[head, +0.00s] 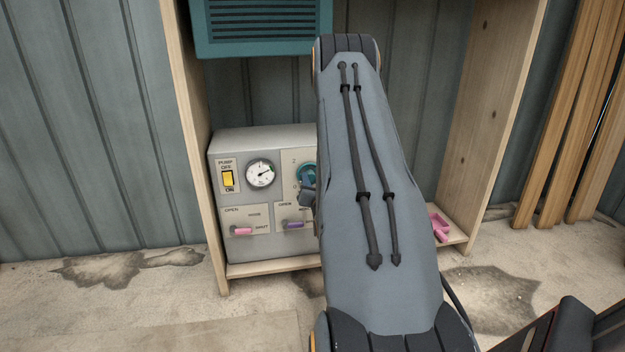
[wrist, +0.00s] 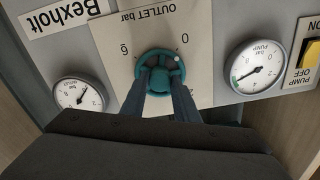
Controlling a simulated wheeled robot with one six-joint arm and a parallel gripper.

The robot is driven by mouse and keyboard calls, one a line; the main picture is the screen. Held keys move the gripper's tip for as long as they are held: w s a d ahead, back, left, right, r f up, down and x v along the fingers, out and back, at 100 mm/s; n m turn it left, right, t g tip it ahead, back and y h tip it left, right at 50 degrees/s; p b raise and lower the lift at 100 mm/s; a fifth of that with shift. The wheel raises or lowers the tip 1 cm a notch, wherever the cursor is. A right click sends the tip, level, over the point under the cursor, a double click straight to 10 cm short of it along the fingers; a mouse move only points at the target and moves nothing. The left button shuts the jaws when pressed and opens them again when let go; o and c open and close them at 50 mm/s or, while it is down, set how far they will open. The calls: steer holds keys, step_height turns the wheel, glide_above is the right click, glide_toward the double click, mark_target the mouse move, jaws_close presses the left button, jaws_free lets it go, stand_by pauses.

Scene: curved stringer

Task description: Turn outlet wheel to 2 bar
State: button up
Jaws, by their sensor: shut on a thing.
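The teal outlet wheel (wrist: 159,57) sits on a pale plate marked "OUTLET bar" in the wrist view, where the picture is upside down. A light dot shows on its rim. In the head view the wheel (head: 305,172) is partly hidden behind my arm. My gripper (wrist: 159,80) has both fingers at the wheel, shut on its hub. A gauge (wrist: 79,95) beside the plate has a dark needle; its reading is too small to tell. The pump gauge (wrist: 255,67) is on the plate's other side.
The grey panel box (head: 265,138) stands in a wooden frame. A yellow pump switch (head: 228,180), a pink lever (head: 241,231) and a purple lever (head: 293,225) are on its front. A teal vented unit (head: 262,25) hangs above. A pink object (head: 439,228) lies on the shelf at right.

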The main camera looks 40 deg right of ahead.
steer(key=m+p, duration=0.3)
steer(key=m, duration=0.1)
steer(key=shift+s, duration=0.1)
steer(key=m+p, duration=0.2)
steer(key=m, duration=0.2)
steer(key=m+p, duration=0.2)
steer(key=m, duration=0.2)
steer(key=shift+p, duration=0.35)
steer(key=shift+m+p, duration=0.8)
steer(key=shift+m, duration=1.3)
steer(key=shift+f, duration=0.1)
steer(key=o, duration=1.1)
steer(key=shift+c, duration=0.2)
